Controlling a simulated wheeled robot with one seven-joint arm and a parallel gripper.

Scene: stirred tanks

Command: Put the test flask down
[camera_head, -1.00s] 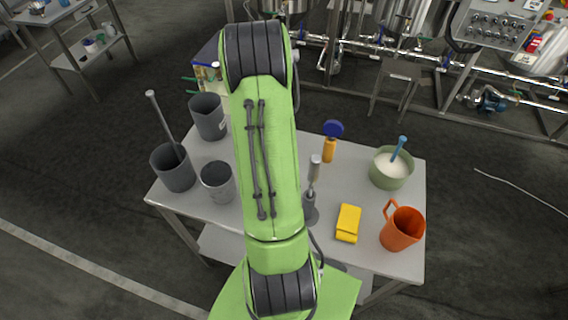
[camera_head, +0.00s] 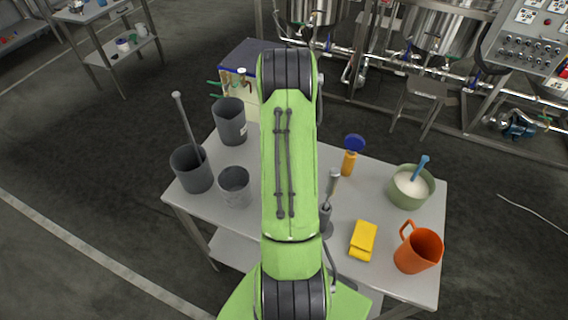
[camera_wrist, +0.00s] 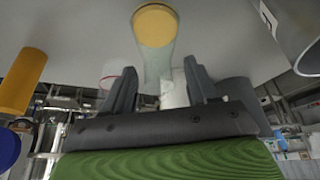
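The test flask (camera_wrist: 156,45) shows in the wrist view as a clear vessel with a yellow base end. It narrows toward my gripper (camera_wrist: 160,68). The wrist picture is upside down, so the flask looks upright. Its narrow part lies between my two dark fingers, with a small gap seen on either side, so the fingers look open around it. I cannot tell for sure whether its base touches the table (camera_wrist: 225,30). In the head view my arm hides the flask and gripper.
On the table (camera_head: 300,260) stand grey containers (camera_head: 230,122) at left. A yellow-handled tool with a blue disc (camera_head: 350,162), a green bowl (camera_head: 410,188), a yellow cloth (camera_head: 363,240) and an orange jug (camera_head: 418,250) are at right. Steel tanks and pipes (camera_head: 435,25) stand behind.

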